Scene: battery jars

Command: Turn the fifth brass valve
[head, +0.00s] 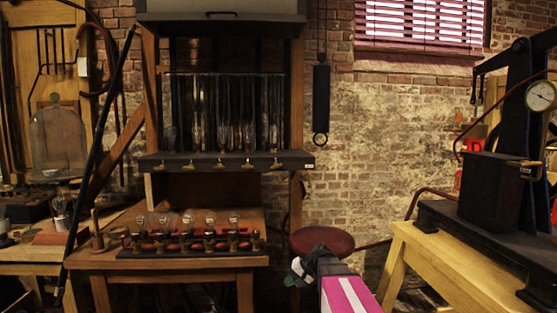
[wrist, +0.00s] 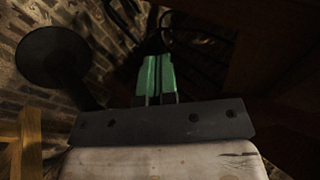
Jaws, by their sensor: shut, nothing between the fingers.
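A row of small brass valves runs along the front of a dark shelf on the wooden stand in the head view. The valve farthest right (head: 277,164) is fifth from the left, near the shelf's right end. Tall glass jars (head: 222,110) stand above the row. My gripper (head: 296,268) is low at the middle of the head view, below and right of the valves and well apart from them. In the wrist view its green fingers (wrist: 158,72) are together with nothing held. No valve can be made out in the wrist view.
A round dark-red stool (head: 322,241) stands behind my gripper. A lower bench (head: 170,261) with several glass bulbs (head: 187,219) is left. A light wooden bench (head: 450,258) with a black machine and gauge (head: 540,95) is right. A brick wall stands behind.

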